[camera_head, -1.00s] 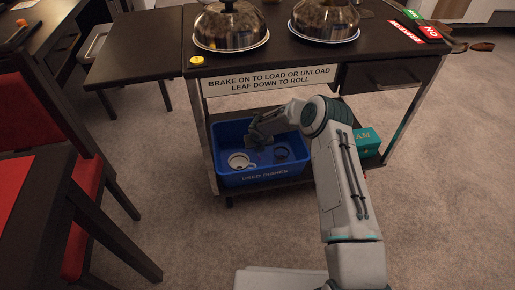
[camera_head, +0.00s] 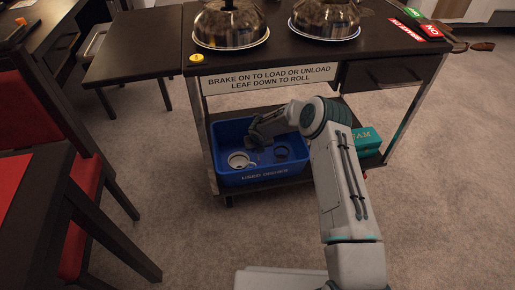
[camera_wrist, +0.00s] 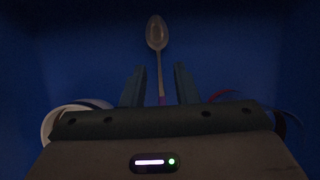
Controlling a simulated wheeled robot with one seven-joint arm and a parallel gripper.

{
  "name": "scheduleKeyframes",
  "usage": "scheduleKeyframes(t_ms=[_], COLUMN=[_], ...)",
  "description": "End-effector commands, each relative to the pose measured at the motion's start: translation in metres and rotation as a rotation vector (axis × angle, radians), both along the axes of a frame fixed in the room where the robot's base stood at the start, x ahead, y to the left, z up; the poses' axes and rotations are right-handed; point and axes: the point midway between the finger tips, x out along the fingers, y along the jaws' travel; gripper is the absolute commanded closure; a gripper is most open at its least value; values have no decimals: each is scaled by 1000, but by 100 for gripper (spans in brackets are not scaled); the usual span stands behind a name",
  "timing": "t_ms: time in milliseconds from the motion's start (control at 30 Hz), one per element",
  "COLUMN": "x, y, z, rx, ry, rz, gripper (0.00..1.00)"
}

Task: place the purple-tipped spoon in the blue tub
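The blue tub (camera_head: 230,178) stands on the lower shelf of the cart, with lettering on its front wall. My gripper (camera_head: 258,142) reaches down inside it. In the wrist view the spoon (camera_wrist: 157,36) shows bowl-end away from me, with a purple part of its handle close to my gripper (camera_wrist: 160,84). The two fingers stand apart on either side of the handle, with visible gaps, so the gripper is open. Blue tub surface lies behind the spoon. The handle's near end is hidden by the gripper body. The spoon cannot be made out in the head view.
A white round dish (camera_head: 240,160) and a dark round one (camera_head: 281,152) lie in the tub. A teal box (camera_head: 366,140) sits to its right. The cart top (camera_head: 290,55) overhangs the shelf and bears two domed covers. A red chair (camera_head: 85,180) stands left.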

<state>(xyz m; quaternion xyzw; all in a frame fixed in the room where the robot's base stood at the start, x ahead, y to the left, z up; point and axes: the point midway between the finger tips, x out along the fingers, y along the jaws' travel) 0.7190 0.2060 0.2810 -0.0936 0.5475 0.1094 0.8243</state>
Motion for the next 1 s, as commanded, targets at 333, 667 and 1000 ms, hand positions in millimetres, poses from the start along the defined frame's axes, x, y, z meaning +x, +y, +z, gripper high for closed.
scheduleKeyframes(t_ms=[333,667,1000], x=[-15,-39,-45], y=[-3,-8,-10], z=[56,111,122], rx=[-1,-1,0], ry=[-2,-1,1], rz=[2,1,0], gripper=[73,73,73])
